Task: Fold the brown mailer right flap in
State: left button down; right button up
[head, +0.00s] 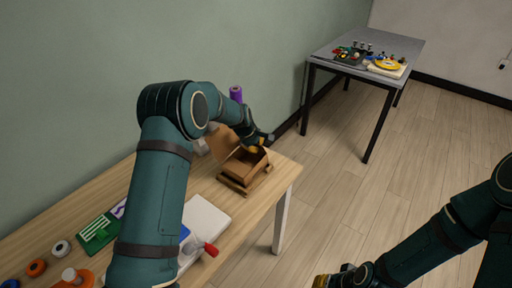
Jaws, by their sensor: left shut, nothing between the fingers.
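The brown mailer (243,179) stands near the right end of the wooden table, with a raised flap (223,143) at its back left. My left gripper (253,148) is at the mailer's upper back edge, shut and holding nothing. Whether its fingertips touch the box or a flap cannot be told at this size. The gripper and forearm hide part of the mailer's far side. My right gripper (322,281) is at the bottom edge, partly cut off, over the floor and away from the mailer; its fingers are not clear.
The wooden table (270,200) holds a white block (208,217), a red-handled tool (210,249), a green board (97,232) and several small spools at the left. A purple object (236,93) stands behind my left wrist. A grey table (415,50) with parts is at the back.

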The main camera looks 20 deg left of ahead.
pick_arm(q)
jog(key=t+b, duration=0.1)
jog(key=f+t+b, duration=0.1)
jog(key=b, duration=0.1)
jog(key=shift+s+a+h, duration=0.15)
jog(key=shift+s+h, duration=0.1)
jog(key=shift+h, duration=0.15)
jog(key=shift+s+t+b, duration=0.1)
jog(key=shift+t+b, duration=0.3)
jog(key=shift+b, duration=0.3)
jog(key=shift+s+a+t+h, duration=0.1)
jog(key=shift+t+h, duration=0.2)
jog(key=shift+t, duration=0.2)
jog(key=shift+t+h, duration=0.3)
jog(key=shift+t, duration=0.6)
jog(key=c, duration=1.2)
grip_release()
jog(key=shift+s, duration=0.1)
